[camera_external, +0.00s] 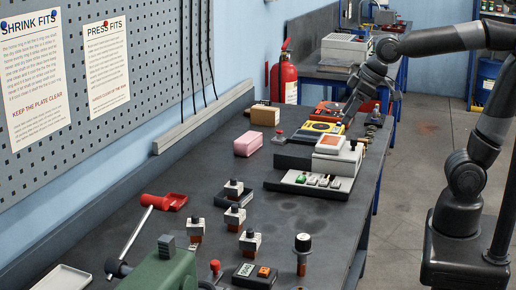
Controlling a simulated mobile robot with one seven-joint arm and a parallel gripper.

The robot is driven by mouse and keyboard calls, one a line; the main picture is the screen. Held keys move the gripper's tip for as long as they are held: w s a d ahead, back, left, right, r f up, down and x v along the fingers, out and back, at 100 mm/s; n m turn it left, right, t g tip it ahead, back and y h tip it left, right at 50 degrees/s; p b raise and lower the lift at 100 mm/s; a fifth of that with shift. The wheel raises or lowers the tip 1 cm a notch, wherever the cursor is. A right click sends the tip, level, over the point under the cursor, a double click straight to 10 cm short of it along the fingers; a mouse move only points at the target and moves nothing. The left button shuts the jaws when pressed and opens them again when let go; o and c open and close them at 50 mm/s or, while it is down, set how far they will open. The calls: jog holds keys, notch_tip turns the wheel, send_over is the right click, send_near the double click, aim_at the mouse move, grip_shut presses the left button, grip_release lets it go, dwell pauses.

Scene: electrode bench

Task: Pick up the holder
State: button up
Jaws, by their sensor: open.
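Several small holders with pale blocks, black knobs and copper-coloured lower ends stand on the bench: one at left (196,227), one in the middle (235,216) and one nearer (250,241). A similar one (233,188) sits at a dark tray. I cannot tell which one the task means. My gripper (348,115) is open, pointing down over the far part of the bench, close to a yellow device (322,128). It is well apart from these holders. Its fingertips are small here, and I cannot see whether they touch anything.
A white-topped machine with an orange screen (332,143) stands on the bench near my gripper. A pink block (248,144) and a tan block (265,115) lie at left.

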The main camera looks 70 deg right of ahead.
jog(key=w+a+n, duration=0.2)
jog(key=w+a, duration=0.7)
jog(key=w, duration=0.3)
jog(key=n+y, duration=0.2)
jog(key=n, duration=0.1)
send_near(195, 218)
jog(key=shift+g+y, duration=0.3)
jog(key=shift+g, duration=0.1)
jog(key=shift+w+d+x, duration=0.15)
jog(key=shift+d+x, duration=0.1)
jog(key=shift+x, duration=1.5)
jog(key=shift+w+d+x, duration=0.15)
jog(key=shift+d+x, duration=0.15)
jog(key=shift+x, duration=1.5)
jog(key=shift+w+d+x, duration=0.15)
jog(key=shift+d+x, duration=0.1)
jog(key=shift+x, duration=1.5)
grip_shut()
